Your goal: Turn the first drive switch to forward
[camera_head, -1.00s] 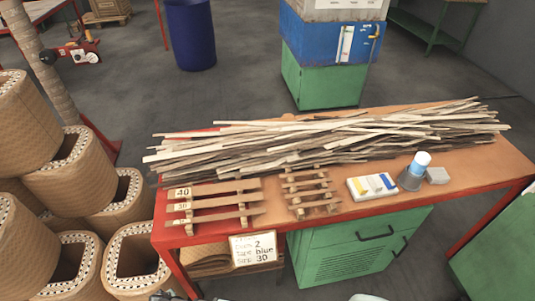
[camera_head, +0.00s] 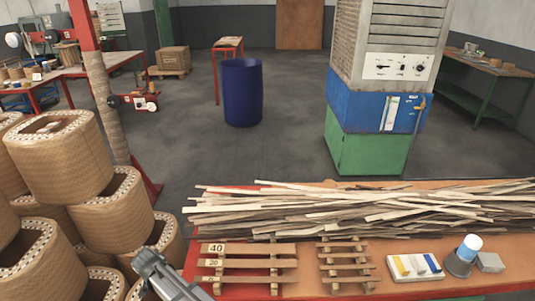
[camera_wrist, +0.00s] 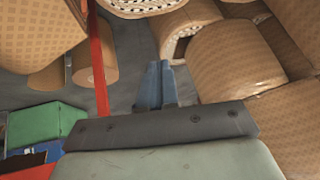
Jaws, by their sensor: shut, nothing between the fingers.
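A white panel (camera_head: 398,67) with small dark switches and knobs is on the front of the tall grey cabinet (camera_head: 390,25). A dark lever-like switch (camera_head: 383,67) is at its left; its setting is too small to read, and I cannot tell which control is the first drive switch. My gripper (camera_head: 145,258) is at the lower left, beside the wrapped coils and far from the panel. In the wrist view my gripper's fingers (camera_wrist: 157,85) are together, with nothing between them. The panel is not in the wrist view.
Stacked brown coils (camera_head: 60,150) fill the left. A table (camera_head: 520,262) with wooden strips (camera_head: 360,210), small racks and a cup (camera_head: 463,256) stands between me and the cabinet. A blue barrel (camera_head: 243,92) stands on open floor left of the cabinet.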

